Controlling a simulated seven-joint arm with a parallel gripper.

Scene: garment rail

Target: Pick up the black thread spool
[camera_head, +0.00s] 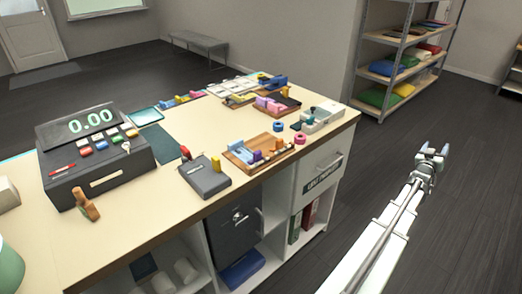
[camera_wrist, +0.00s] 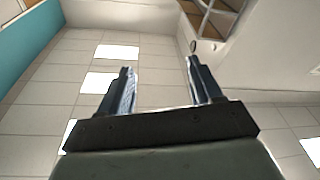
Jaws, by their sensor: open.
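My gripper (camera_head: 433,149) is in the right part of the head view, out over the floor and apart from the counter. Its two fingers stand apart with nothing between them, as the wrist view (camera_wrist: 159,68) also shows. I cannot pick out the black thread spool for certain. A small dark item (camera_head: 296,126) lies close to the teal roll, too small to identify. The wrist view shows no spool, only ceiling tiles and walls.
The counter (camera_head: 215,122) holds a price display (camera_head: 95,135), a dark card-terminal-like box (camera_head: 205,177), a wooden tray (camera_head: 238,152) of small items and a grey-white device (camera_head: 322,117). Metal shelving (camera_head: 402,42) stands behind. The floor around my gripper is clear.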

